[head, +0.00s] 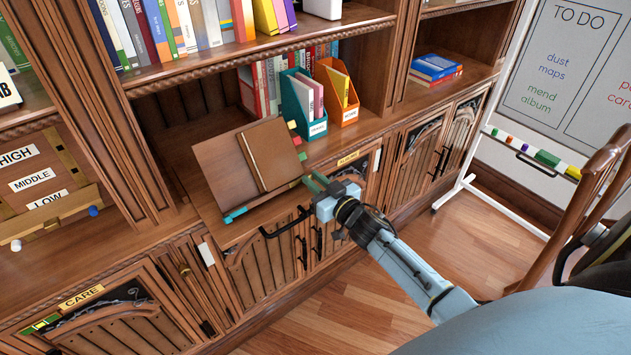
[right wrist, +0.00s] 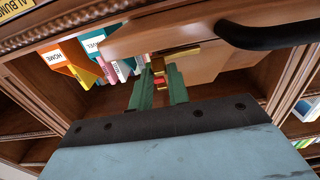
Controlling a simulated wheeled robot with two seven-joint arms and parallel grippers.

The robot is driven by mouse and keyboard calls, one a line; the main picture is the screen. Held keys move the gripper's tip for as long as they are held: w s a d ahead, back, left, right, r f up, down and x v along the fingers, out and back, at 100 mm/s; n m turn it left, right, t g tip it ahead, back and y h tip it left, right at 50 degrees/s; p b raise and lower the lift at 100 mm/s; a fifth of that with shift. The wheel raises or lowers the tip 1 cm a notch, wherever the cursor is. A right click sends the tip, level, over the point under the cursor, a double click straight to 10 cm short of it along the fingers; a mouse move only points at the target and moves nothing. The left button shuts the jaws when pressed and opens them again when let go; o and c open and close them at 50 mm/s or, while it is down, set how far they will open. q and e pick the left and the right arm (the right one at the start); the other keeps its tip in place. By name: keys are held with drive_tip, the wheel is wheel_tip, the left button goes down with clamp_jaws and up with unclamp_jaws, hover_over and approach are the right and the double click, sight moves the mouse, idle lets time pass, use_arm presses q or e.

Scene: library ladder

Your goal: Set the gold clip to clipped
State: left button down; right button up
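In the right wrist view, a small gold clip (right wrist: 158,65) shows at the tips of my right gripper (right wrist: 161,72). A small red piece (right wrist: 161,83) shows between the green fingers. The gap between the fingers is narrow, and I cannot tell whether they touch the clip. In the head view, my right gripper (head: 316,182) is at the right edge of a tilted wooden board (head: 222,168) with a brown panel (head: 270,152) on it. The clip is too small or hidden there to make out. My left gripper is not in view.
The board rests on a pulled-out shelf (head: 242,222) with a black handle below. Behind it stand a teal file box (head: 302,105) and an orange one (head: 338,92). A whiteboard (head: 570,70) and a chair are at the right. The floor (head: 350,310) below is clear.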

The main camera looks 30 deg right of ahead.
clamp_jaws()
